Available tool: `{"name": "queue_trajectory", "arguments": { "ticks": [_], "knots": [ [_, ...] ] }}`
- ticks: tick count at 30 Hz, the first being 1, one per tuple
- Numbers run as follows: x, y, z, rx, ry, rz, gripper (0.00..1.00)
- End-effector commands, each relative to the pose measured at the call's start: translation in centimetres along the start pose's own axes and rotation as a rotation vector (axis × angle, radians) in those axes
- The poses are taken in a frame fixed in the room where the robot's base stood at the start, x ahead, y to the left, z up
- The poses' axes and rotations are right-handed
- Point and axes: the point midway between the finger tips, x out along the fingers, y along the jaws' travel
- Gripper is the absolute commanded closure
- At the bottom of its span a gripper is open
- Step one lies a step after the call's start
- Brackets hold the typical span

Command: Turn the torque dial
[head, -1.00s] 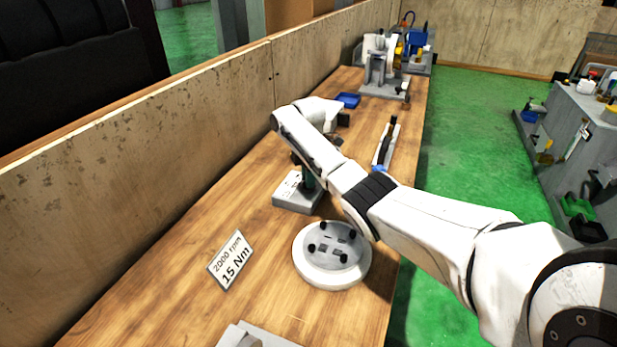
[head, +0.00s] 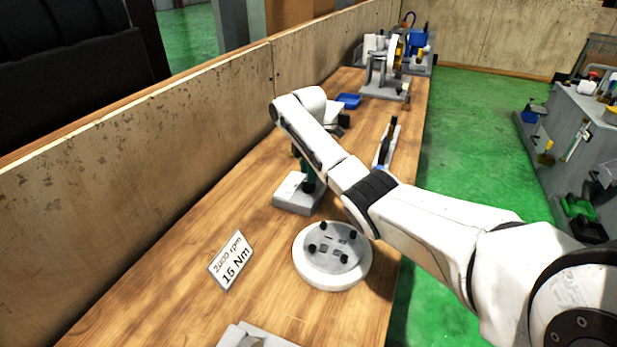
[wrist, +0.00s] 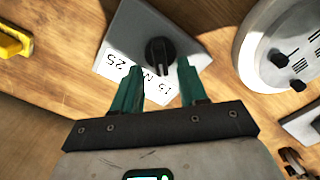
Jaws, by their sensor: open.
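The torque dial is a black knob (wrist: 160,56) on a grey box with a white label plate (wrist: 118,72), seen in the wrist view. The label shows partly covered numbers, with 25 and 15 readable. My gripper (wrist: 160,76) is open, its two green fingers apart, with the knob just ahead of and between the fingertips. I cannot tell whether the fingers touch the box. In the head view the grey box (head: 292,196) sits on the wooden bench, and my arm hides the knob. A green finger (head: 308,178) shows above the box.
A round white fixture with black pegs (head: 332,255) stands on the bench (head: 180,285) nearer to me. A tilted sign (head: 231,262) reads 2000 rpm, 15 Nm. A blue tray (head: 348,100) and a grey machine (head: 385,78) are farther back. A wooden wall runs along the left.

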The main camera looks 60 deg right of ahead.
Motion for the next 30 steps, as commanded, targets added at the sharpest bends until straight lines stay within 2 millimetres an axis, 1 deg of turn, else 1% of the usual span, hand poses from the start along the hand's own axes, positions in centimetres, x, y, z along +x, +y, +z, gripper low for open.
{"name": "queue_trajectory", "arguments": {
  "ticks": [1, 6, 9, 13, 18, 30],
  "knots": [
    [-1.1, 0.1, 0.0, 0.000, 0.001, 0.006, 0.57],
    [-4.3, 0.1, 0.0, 0.000, 0.001, 0.005, 0.57],
    [-5.9, 0.1, 0.0, 0.000, 0.000, 0.003, 0.57],
    [-7.3, 0.1, 0.0, -0.001, 0.000, 0.002, 0.57],
    [-8.0, 0.0, 0.0, 0.000, 0.001, 0.001, 0.57],
    [-8.0, 0.0, 0.0, 0.000, 0.000, 0.000, 0.57]
  ]
}}
